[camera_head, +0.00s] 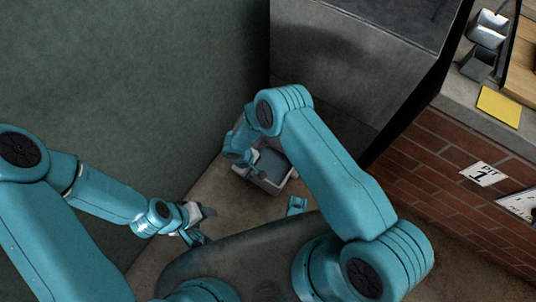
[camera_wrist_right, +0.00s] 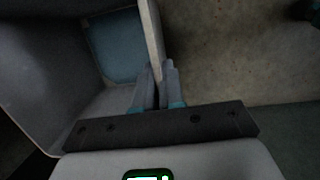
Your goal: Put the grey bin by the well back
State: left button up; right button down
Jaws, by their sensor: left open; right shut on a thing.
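The grey bin (camera_head: 268,179) is low by the floor in the corner where the green wall meets the grey block. My right gripper (camera_wrist_right: 157,88) is shut on the bin's rim, one finger on each side of its thin wall. In the right wrist view the bin (camera_wrist_right: 50,75) fills the left side, with a blue-grey patch inside at its bottom. In the head view my right arm hides part of the bin and the right fingertips. My left gripper (camera_head: 205,223) is open and empty, to the left of and nearer than the bin.
A tall grey block (camera_head: 350,75) stands behind the bin, and a green wall (camera_head: 130,80) is on the left. A brick front (camera_head: 430,180) with a counter holding a yellow pad (camera_head: 499,106) is on the right. Bare brown floor (camera_wrist_right: 230,60) lies beside the bin.

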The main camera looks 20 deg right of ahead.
jog(key=w+d+f+b, duration=0.3)
jog(key=w+d, duration=0.3)
jog(key=d, duration=0.1)
jog(key=shift+d+f, duration=0.25)
jog(key=shift+d, duration=0.05)
dwell(0.3)
jog(key=c, duration=1.2)
grip_release()
jog(key=shift+c, duration=0.2)
jog(key=shift+r, duration=0.1)
